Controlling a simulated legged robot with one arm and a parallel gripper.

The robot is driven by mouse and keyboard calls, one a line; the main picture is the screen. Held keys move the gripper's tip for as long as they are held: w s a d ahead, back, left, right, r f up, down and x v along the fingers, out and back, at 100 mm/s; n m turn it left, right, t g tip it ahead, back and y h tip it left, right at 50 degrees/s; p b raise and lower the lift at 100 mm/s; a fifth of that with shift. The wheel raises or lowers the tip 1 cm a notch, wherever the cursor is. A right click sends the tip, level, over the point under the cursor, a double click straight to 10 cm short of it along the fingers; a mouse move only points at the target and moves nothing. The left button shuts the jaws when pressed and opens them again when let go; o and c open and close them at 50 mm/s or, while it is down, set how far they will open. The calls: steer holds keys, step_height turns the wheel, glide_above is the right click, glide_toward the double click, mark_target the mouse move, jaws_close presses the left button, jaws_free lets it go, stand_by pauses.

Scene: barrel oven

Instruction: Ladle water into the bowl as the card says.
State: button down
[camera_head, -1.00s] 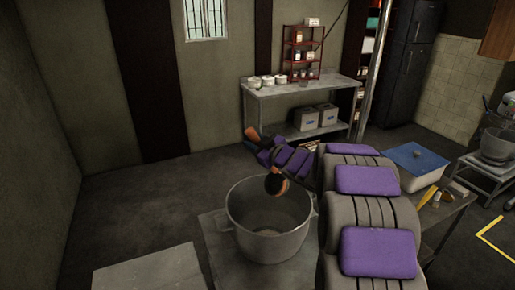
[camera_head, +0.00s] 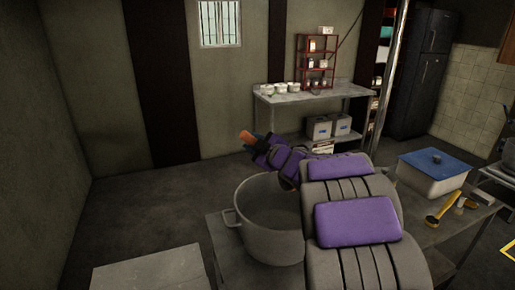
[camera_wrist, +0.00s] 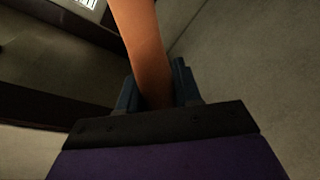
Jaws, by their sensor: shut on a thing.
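A large grey metal pot (camera_head: 263,246) with side handles stands on a low grey surface in the middle of the head view. My gripper (camera_head: 258,145) is behind and above the pot's rim. It is shut on an orange-brown handle (camera_head: 247,136), which looks like the ladle's. In the wrist view, the handle (camera_wrist: 143,45) rises between the two dark blue fingers of my gripper (camera_wrist: 156,88). The far end of the held tool is hidden behind my arm. My arm also covers the pot's right side. I cannot make out the card or the bowl.
A table at the right holds a white box with a blue lid (camera_head: 433,175) and a yellow-and-black tool (camera_head: 439,213). A metal bench (camera_head: 310,95) with small white pots and a red rack stands by the back wall. A bare grey slab (camera_head: 150,272) is at front left.

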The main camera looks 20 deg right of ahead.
steer(key=s+a+f+n+b, duration=0.1)
steer(key=a+f+n+b, duration=0.2)
steer(key=a+f+n, duration=0.1)
steer(key=shift+a+f+n+h, duration=0.2)
steer(key=shift+f+n+h, duration=0.1)
steer(key=shift+f, duration=0.3)
steer(key=shift+s+a+r, duration=0.1)
stand_by(1.0)
